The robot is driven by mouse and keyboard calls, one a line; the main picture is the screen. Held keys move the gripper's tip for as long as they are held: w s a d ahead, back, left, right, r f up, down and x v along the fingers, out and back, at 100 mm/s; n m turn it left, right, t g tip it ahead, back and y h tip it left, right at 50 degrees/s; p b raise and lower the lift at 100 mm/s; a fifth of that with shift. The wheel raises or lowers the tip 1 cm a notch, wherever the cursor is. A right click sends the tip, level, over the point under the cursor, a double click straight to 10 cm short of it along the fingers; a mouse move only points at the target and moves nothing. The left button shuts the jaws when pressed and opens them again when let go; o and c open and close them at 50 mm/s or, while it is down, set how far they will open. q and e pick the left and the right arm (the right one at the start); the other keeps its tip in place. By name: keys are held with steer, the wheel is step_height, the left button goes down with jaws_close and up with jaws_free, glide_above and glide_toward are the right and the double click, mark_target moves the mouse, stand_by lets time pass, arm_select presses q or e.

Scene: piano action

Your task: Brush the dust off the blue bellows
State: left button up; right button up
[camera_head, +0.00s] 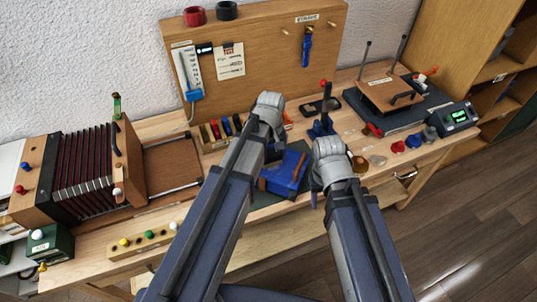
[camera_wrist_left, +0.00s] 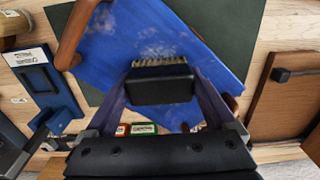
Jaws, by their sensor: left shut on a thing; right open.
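The blue bellows (camera_head: 287,173) lies on a dark green mat on the workbench, partly hidden by my left arm. In the left wrist view the blue bellows (camera_wrist_left: 205,50) has brown wooden edges and pale dust patches (camera_wrist_left: 150,48) on its top. My left gripper (camera_wrist_left: 160,82) is shut on a black brush (camera_wrist_left: 160,88) with tan bristles. The bristles face the dusty surface; I cannot tell whether they touch it. In the head view my left gripper is above the bellows, mostly hidden by its wrist. My right gripper (camera_head: 322,178) is open, right of the bellows, its fingers mostly hidden.
A red-black accordion (camera_head: 85,170) stands at left. A strip with coloured knobs (camera_head: 145,242) lies at the front left. An upright wooden board (camera_head: 270,60) stands behind. A wooden fixture (camera_head: 390,92) and a scale (camera_head: 452,118) stand at right. Several small weights (camera_head: 412,140) sit near the right edge.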

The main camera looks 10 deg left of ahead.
mark_target(282, 153)
arm_select(q)
steer(key=shift+s+d+f, duration=0.1)
steer(key=shift+s+d, duration=0.1)
steer(key=shift+d, duration=0.7)
steer(key=shift+s+d, duration=0.2)
steer(key=shift+d, duration=0.7)
steer(key=shift+w, duration=0.65)
steer(key=shift+w+a, duration=0.15)
steer(key=shift+a, duration=0.85)
steer(key=shift+w+a, duration=0.15)
steer(key=shift+a, duration=0.8)
steer(key=shift+w+a, duration=0.2)
steer(key=shift+a, duration=0.8)
steer(key=shift+w+a, duration=0.2)
steer(key=shift+a, duration=0.8)
steer(key=shift+w, duration=0.1)
